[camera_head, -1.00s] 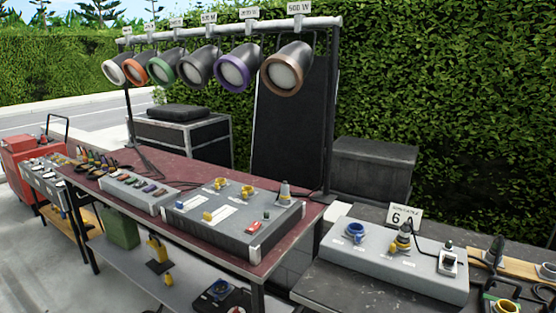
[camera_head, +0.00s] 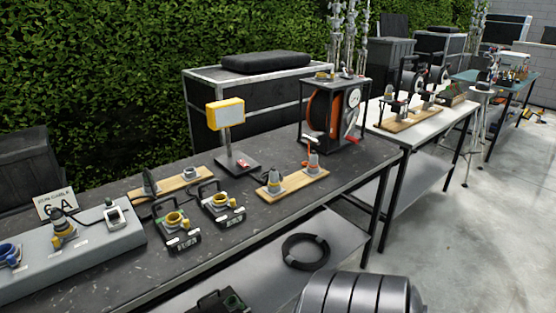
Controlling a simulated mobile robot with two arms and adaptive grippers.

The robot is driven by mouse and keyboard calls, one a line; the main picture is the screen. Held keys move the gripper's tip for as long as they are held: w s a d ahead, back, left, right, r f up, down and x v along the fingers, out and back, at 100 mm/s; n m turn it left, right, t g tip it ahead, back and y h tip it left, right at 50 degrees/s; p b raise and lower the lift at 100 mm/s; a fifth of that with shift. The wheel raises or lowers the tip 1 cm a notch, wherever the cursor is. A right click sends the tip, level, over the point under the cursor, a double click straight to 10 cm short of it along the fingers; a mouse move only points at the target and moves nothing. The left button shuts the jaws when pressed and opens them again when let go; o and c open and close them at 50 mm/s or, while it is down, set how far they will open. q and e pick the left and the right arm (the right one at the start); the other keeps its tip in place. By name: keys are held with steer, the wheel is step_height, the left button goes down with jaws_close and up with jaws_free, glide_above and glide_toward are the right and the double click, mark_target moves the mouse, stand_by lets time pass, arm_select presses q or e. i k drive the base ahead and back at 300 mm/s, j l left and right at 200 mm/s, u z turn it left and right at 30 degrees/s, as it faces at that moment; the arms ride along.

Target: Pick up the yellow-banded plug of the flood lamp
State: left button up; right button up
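The flood lamp (camera_head: 226,114) has a yellow frame and a pale face, and stands on a short post with a dark base on the dark table. A wooden board (camera_head: 300,186) lies to its right and nearer to me. On the board's left part stands a grey plug with a yellow band (camera_head: 275,181), upright. A grey plug with an orange band (camera_head: 313,162) stands on the board's right part. A dark cable runs near the yellow-banded plug; which lamp it joins I cannot tell. Neither of my grippers is in view.
Two black boxes with yellow sockets (camera_head: 174,219) (camera_head: 221,201) stand left of the board. A grey panel (camera_head: 80,262) is at the left. A cable reel (camera_head: 334,115) stands at the table's back right. A black cable coil (camera_head: 305,251) lies on the lower shelf.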

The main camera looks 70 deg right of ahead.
mark_target(273, 175)
steer(key=z, duration=2.1)
steer(key=i+u, duration=0.2)
steer(key=i, duration=0.7)
